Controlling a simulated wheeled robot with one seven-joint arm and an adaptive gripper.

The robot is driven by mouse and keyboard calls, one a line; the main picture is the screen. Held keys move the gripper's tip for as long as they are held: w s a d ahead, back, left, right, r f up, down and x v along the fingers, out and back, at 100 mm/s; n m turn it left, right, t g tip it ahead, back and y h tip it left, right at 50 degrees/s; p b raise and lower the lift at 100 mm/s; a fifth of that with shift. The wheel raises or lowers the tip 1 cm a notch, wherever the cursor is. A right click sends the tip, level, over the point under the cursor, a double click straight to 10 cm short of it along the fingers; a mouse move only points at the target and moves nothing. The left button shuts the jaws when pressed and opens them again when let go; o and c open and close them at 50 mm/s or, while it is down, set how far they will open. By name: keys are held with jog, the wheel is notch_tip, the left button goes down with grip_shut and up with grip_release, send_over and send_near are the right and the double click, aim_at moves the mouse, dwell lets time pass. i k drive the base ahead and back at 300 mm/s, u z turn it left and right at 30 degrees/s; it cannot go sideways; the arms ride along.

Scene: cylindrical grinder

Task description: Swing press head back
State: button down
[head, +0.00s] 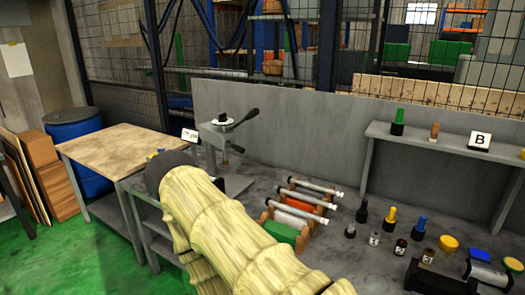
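A grey bench press (212,160) stands at the back left of the grey workbench. Its press head (224,123) is a flat grey arm at the top with a dark knob, and a dark lever handle (245,118) points up to the right. The head appears to lie level over the press base. My arm, in a pale yellow cover, reaches from the bottom of the head view toward the press and hides its lower front. The arm ends in a dark rounded part in front and left of the press. My gripper's fingers do not show.
Rollers on a rack (312,205) lie right of my arm, with a green block (281,232). Several small tools and bottles stand further right. A raised shelf (440,140) holds a sign B. A wooden-topped table (115,152) is left, and a partition (300,130) stands behind.

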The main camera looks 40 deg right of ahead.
aim_at(209, 133)
jog(key=z, duration=1.15)
